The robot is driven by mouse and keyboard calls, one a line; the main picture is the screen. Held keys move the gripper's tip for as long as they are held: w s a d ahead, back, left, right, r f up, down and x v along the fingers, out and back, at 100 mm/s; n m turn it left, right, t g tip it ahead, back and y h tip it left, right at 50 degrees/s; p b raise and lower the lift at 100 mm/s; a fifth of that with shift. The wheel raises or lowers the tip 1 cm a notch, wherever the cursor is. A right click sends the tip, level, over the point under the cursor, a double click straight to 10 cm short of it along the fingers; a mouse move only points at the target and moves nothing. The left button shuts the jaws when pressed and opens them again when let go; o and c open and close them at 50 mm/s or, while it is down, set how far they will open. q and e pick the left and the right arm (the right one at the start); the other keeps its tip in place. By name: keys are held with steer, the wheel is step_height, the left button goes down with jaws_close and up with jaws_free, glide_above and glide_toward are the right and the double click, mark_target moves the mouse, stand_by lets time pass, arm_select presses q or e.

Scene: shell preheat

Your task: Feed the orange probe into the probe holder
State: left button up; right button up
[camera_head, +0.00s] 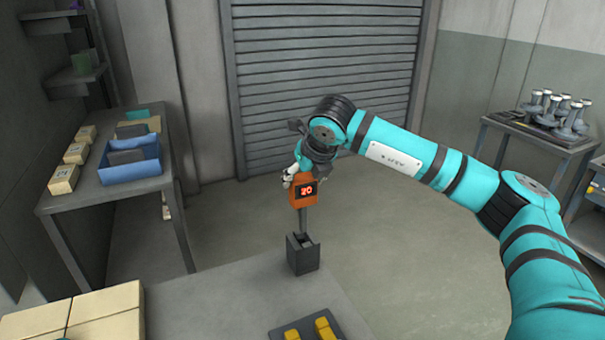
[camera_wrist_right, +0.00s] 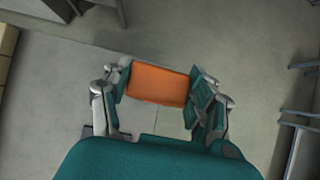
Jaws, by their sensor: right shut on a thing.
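The orange probe (camera_head: 303,193) has a small dark display with red digits and a grey stem pointing down. My right gripper (camera_head: 291,180) is shut on its orange body, which also shows between the fingers in the right wrist view (camera_wrist_right: 158,85). The probe holder (camera_head: 302,257) is a dark grey open-topped box on the near table. The probe's stem tip is at the holder's opening in the head view; I cannot tell whether it is inside or just above. In the wrist view the holder is mostly hidden. My left gripper is not in view.
The near table (camera_head: 222,297) has cardboard boxes (camera_head: 82,315) at left and a dark tray with yellow pieces (camera_head: 307,332) at the front. A side table (camera_head: 92,195) holds a blue bin (camera_head: 130,170). A right table carries several metal pieces (camera_head: 556,110).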

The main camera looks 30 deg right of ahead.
mark_target(304, 209)
steer(key=shift+f, duration=0.6)
steer(key=shift+f+b, duration=2.8)
arm_select(q)
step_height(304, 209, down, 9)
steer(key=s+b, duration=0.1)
steer(key=b, duration=0.1)
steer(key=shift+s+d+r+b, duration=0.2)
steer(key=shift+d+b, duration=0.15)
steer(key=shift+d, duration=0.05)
arm_select(e)
steer(key=shift+f, duration=1.45)
steer(key=o, duration=1.3)
steer(key=shift+o, duration=0.2)
